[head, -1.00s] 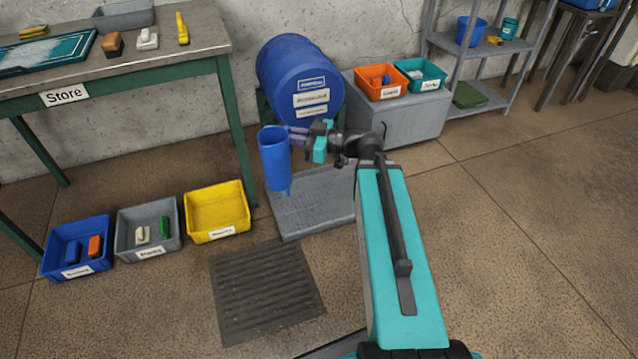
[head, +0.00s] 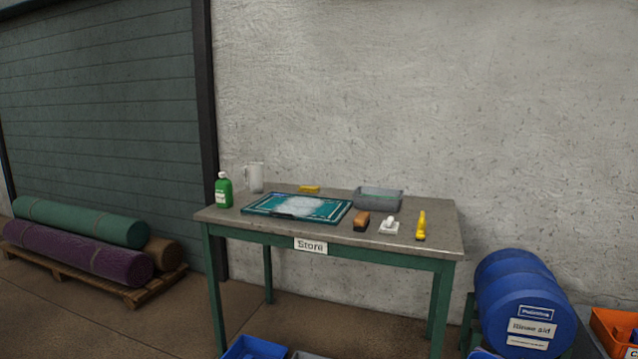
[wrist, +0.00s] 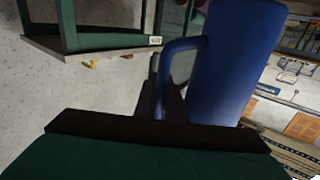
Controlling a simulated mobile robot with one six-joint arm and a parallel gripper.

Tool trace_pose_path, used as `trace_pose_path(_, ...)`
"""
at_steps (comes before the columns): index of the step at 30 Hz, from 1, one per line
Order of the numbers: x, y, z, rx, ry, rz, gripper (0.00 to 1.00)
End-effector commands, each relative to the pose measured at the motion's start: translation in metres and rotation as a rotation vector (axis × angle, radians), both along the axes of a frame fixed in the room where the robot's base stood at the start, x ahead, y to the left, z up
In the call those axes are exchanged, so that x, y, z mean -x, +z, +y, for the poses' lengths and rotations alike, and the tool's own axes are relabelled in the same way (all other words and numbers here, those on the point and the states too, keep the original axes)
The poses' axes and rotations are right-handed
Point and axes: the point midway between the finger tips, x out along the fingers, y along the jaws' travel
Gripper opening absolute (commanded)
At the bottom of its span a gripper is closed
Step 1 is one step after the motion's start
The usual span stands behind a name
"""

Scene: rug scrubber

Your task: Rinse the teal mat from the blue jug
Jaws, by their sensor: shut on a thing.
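The teal mat (head: 262,204) lies flat on the left half of the table marked Store (head: 425,262), with a whitish, foam-like patch over its middle. The blue jug (wrist: 235,65) fills the right middle of the wrist view. My gripper (wrist: 165,92) is shut on the jug's handle; its fingertips are partly hidden. My gripper is outside the head view, where a sliver of blue at the bottom edge may be the jug's rim. The jug's inside is not visible.
Floor bins, including a blue one (head: 252,349), sit below.

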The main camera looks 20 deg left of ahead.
Motion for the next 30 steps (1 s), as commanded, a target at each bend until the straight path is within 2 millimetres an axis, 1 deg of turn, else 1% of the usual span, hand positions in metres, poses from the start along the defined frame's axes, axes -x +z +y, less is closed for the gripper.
trace_pose_path(1,0.000,0.013,0.001,-0.002,0.000,0.001,0.00)
trace_pose_path(18,0.000,0.058,0.004,-0.003,-0.003,0.000,0.00)
trace_pose_path(24,0.000,0.072,0.006,-0.002,-0.003,0.001,0.00)
trace_pose_path(30,0.001,0.077,0.007,-0.001,-0.004,0.000,0.00)
